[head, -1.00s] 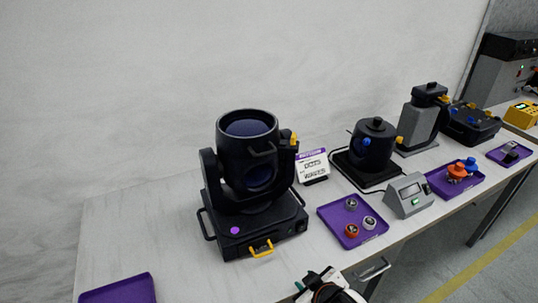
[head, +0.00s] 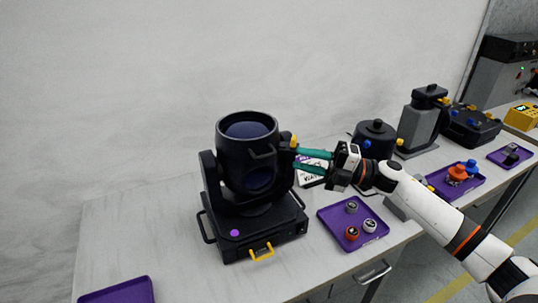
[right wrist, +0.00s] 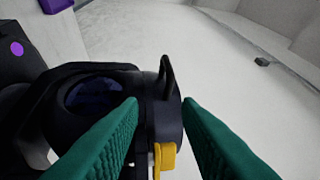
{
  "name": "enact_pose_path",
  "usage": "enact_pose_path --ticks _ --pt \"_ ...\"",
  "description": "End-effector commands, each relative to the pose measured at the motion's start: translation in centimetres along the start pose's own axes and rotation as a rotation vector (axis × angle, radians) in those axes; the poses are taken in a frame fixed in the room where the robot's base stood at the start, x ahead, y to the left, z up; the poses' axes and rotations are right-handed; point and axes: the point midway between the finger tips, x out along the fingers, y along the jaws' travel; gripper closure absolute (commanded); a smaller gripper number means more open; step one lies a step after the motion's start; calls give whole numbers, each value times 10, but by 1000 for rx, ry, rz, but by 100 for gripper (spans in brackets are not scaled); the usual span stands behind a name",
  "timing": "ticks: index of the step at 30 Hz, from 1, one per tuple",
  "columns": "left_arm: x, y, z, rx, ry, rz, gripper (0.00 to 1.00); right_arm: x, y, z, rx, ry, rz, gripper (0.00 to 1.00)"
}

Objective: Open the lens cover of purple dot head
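The purple dot head (head: 247,175) is a black moving-head light on the table, with a purple dot (head: 234,233) on its base. Its drum shows dark blue glass at the top, a black loop handle (head: 262,153) and a yellow catch (head: 294,141) on the right. Which part is the lens cover is unclear. My right gripper (head: 296,157), with teal fingers, is open at the drum's right side. In the right wrist view, the drum edge, the black handle (right wrist: 167,75) and the yellow catch (right wrist: 164,158) show in the gap between the fingers. My left gripper is out of view.
A purple tray (head: 330,218) with small round parts lies right of the head. A sign (head: 308,172) stands behind my fingers. A black cylindrical device (head: 374,138) stands behind my right arm. Another purple tray (head: 118,293) is at front left.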

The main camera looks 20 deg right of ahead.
Motion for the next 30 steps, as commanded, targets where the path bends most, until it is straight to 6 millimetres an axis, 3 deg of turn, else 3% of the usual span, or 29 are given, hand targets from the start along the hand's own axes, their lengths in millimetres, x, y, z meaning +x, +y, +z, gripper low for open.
enact_pose_path --ticks 6,10,24,30 --pt "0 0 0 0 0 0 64 -28 -21 3 -101 -166 87 69" --pt "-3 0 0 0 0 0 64 -24 -24 6 -109 -187 96 69" --pt "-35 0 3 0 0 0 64 61 -17 22 -107 -187 91 69" --pt "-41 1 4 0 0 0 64 82 -12 26 -106 -185 93 69"
